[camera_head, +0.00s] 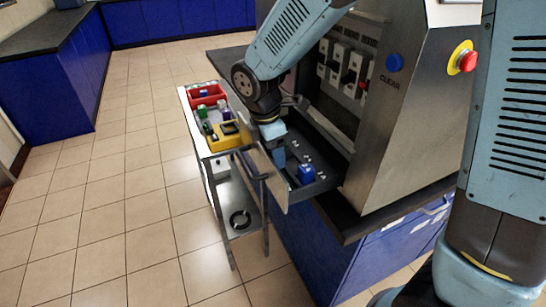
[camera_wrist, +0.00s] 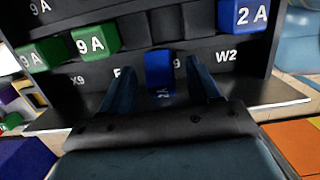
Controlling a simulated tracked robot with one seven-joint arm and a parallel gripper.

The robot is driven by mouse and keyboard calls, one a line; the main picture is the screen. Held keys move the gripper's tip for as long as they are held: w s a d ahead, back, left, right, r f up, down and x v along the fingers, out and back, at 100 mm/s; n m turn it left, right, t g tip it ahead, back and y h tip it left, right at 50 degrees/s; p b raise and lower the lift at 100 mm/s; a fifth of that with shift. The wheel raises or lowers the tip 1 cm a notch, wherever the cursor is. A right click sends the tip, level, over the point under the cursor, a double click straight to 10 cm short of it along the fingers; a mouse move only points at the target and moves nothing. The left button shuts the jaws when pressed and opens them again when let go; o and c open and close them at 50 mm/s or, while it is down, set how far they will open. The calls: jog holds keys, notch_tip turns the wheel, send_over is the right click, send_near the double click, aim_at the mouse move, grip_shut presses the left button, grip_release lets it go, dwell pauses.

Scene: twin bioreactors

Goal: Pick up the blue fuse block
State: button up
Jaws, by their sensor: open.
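In the wrist view a blue fuse block (camera_wrist: 159,72) stands between the two fingers of my gripper (camera_wrist: 162,60), with gaps on both sides. The fingers are open and not closed on it. A second blue block (camera_wrist: 245,15), marked 2 A, sits at the upper right of the wrist view. In the head view my gripper (camera_head: 279,154) reaches down into the open drawer (camera_head: 325,181) of the steel cabinet. A blue block (camera_head: 306,173) stands in the drawer to the right of my gripper. I cannot tell which wrist-view block this is.
Green blocks (camera_wrist: 96,39) marked 9 A sit at the left of the wrist view. The drawer's raised front panel (camera_head: 265,172) is close to my gripper. A metal cart (camera_head: 213,154) with a red bin (camera_head: 207,95) and a yellow tray (camera_head: 226,138) stands left of the drawer.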

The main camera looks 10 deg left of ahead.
jog(key=shift+f, duration=0.45)
jog(key=shift+r, duration=0.1)
jog(key=c, duration=1.1)
